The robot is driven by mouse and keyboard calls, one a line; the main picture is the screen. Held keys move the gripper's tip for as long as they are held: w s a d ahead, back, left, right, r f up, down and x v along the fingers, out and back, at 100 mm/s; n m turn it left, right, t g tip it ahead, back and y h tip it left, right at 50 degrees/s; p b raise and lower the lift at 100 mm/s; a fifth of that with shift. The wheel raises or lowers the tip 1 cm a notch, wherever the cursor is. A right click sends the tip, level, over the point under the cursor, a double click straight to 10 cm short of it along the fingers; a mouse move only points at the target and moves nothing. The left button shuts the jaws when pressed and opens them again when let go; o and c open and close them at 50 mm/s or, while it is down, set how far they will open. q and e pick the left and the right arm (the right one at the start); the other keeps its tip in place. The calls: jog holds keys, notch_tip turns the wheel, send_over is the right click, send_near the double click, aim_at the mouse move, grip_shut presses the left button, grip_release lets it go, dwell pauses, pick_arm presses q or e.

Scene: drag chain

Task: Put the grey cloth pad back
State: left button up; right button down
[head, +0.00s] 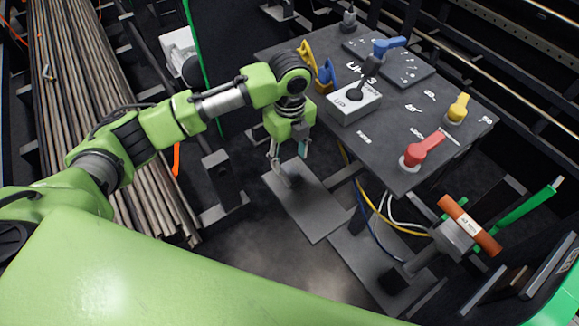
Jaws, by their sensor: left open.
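My left gripper (289,160) reaches down left of the dark control panel, its fingers spread apart. Its fingertips appear just above a flat grey plate (312,212) low down beside the panel. A small dark block (291,181) shows on the plate under the fingers; I cannot tell whether the fingers touch it. I cannot pick out a grey cloth pad with certainty; the flat grey plate is the nearest match in shape and colour. My right gripper does not show.
The control panel (390,150) carries blue, yellow and red levers and a white box (354,102). Cables hang below it. Long rods (75,100) lie at the left. Dark floor (245,240) is clear in front.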

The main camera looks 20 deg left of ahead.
aim_at(290, 169)
pick_arm(q)
notch_tip(290, 169, up, 6)
jog(key=shift+f, duration=0.15)
dwell(0.5)
